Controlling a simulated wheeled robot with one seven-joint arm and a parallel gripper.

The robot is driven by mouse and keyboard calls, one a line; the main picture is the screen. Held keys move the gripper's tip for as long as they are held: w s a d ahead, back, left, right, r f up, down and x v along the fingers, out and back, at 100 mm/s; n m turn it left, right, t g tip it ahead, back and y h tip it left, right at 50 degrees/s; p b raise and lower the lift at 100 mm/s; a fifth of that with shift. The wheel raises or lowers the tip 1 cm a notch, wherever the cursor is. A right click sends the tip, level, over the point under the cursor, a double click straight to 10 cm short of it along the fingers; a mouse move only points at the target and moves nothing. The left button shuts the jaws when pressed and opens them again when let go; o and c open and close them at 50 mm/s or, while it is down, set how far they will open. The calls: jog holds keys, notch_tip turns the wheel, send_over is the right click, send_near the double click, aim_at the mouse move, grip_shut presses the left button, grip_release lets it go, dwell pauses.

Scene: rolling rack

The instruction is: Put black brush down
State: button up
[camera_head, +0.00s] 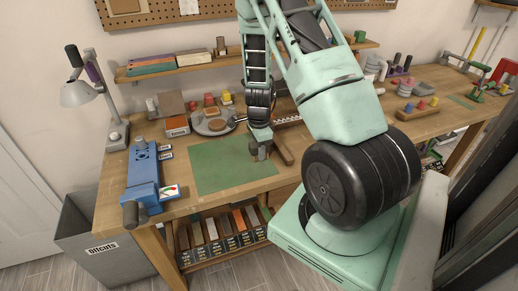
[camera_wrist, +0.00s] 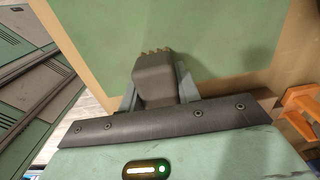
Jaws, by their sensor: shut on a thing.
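My gripper (camera_head: 261,148) is low over the right part of the green mat (camera_head: 220,168) on the workbench. In the wrist view my gripper (camera_wrist: 158,88) is shut on the black brush (camera_wrist: 156,74), a dark grey block with short brown bristles at its far end. The brush sits between the two fingers, and the green mat (camera_wrist: 215,25) lies beyond it. I cannot tell whether the brush touches the mat. In the head view the brush is mostly hidden by the gripper and small.
A blue vise (camera_head: 144,178) stands left of the mat. A brown wooden piece (camera_head: 284,150) lies close right of my gripper. A round tray (camera_head: 214,122) with items is behind the mat. A grey bin (camera_head: 85,235) stands at the bench's left. Most of the mat is bare.

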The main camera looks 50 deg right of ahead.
jog(key=shift+f, duration=0.1)
jog(key=o, duration=0.9)
jog(key=shift+o, duration=0.2)
